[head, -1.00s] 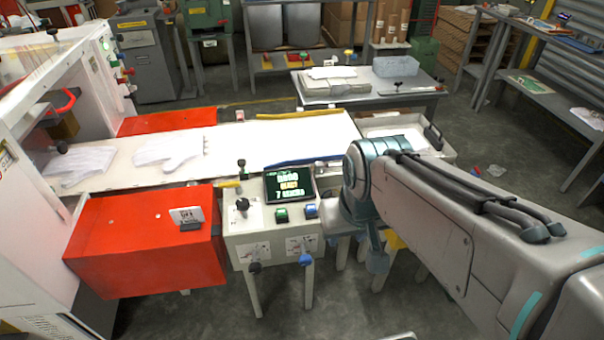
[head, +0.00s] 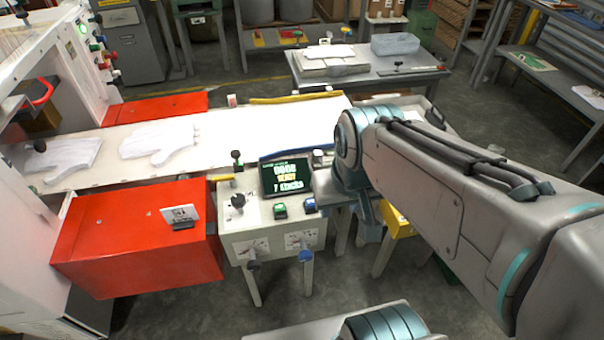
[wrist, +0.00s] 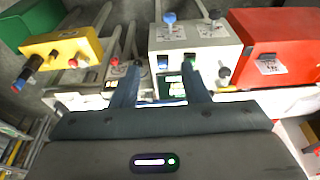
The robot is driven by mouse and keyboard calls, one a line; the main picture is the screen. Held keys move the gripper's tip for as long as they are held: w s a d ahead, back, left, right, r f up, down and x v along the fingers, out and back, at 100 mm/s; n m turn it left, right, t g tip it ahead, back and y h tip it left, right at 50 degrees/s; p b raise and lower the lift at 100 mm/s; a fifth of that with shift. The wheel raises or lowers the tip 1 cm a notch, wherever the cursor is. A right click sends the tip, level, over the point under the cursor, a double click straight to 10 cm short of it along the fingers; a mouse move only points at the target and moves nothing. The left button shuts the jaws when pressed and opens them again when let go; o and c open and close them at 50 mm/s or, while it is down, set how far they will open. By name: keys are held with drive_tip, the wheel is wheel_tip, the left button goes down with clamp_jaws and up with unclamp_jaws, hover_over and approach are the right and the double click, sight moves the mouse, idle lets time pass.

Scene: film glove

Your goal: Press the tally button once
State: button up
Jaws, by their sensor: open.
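The pale control console (head: 240,245) stands in the middle of the head view, with a lit screen (head: 287,178) whose last line reads "7 stacks". In front of the screen are a green button (head: 280,211) and a blue button (head: 310,205); I cannot read which is the tally button. My gripper (wrist: 160,68) is open and empty in the wrist view. Its fingers point towards the console, with the blue button (wrist: 163,62) between the tips in the picture and the green button (wrist: 190,59) near one tip. I cannot tell the gap to the console. In the head view my arm hides the gripper's tips.
A black knob (head: 238,201) stands on the console, and more knobs are on its front. A red box (head: 140,245) adjoins its left. A belt with white gloves (head: 160,140) runs behind. A yellow box (wrist: 60,55) stands beside the console in the wrist view.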

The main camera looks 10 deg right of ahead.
clamp_jaws()
idle(1.4)
